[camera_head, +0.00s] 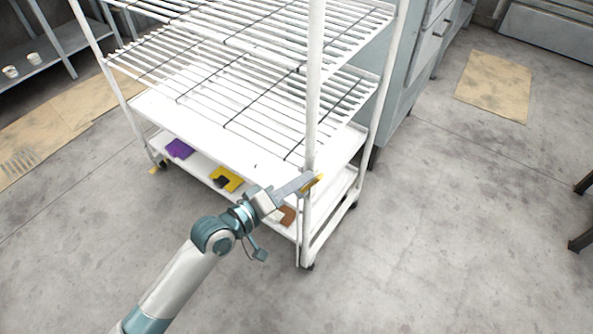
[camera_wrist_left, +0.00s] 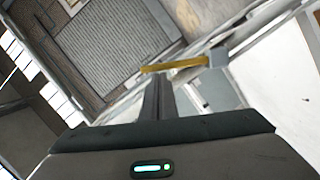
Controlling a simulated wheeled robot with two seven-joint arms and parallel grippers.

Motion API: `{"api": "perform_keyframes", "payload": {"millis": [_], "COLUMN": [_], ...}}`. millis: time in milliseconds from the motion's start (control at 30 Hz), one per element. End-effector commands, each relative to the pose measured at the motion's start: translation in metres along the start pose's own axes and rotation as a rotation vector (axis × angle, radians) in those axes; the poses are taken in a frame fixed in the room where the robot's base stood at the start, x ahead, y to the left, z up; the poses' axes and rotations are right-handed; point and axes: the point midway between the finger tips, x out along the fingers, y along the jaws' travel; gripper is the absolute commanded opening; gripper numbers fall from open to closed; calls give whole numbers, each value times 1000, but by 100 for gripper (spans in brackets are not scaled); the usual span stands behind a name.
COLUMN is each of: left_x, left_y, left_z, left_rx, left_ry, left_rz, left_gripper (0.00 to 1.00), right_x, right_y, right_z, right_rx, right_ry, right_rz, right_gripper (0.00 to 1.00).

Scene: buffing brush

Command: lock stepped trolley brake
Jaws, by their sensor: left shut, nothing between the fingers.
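The white trolley (camera_head: 313,100) stands upright in the middle of the head view, with wire shelves above and solid shelves below. In the left wrist view the yellow lever (camera_wrist_left: 172,67) is a bar running left from a grey block (camera_wrist_left: 217,58). My left gripper (camera_head: 304,181) is shut and empty, its fingertips right beside the lever; I cannot tell whether they touch. The fingers also show in the left wrist view (camera_wrist_left: 158,88), just below the bar. My right gripper is not in view.
Purple (camera_head: 179,149), yellow-and-black (camera_head: 227,180) and brown (camera_head: 287,216) items lie on the trolley's low shelf. Small dark casters (camera_head: 307,266) show beneath. A grey cabinet (camera_head: 400,95) stands behind right. The floor at front and right is mostly clear.

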Motion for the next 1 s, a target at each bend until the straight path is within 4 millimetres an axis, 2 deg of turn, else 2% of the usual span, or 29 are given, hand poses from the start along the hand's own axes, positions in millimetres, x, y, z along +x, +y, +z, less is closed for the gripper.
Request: {"api": "perform_keyframes", "payload": {"millis": [300, 700, 1000], "left_x": [4, 10, 16], "left_y": [9, 6, 0], "left_z": [15, 41, 63], "left_rx": [166, 429, 650], "left_ry": [-2, -2, -2], "left_rz": [-42, -109, -163], "left_gripper": [0, 0, 0], "right_x": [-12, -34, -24], "right_y": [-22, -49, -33], "right_z": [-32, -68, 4], "right_rx": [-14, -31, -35], "right_ry": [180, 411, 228], "right_rz": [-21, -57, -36], "right_gripper": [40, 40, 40]}}
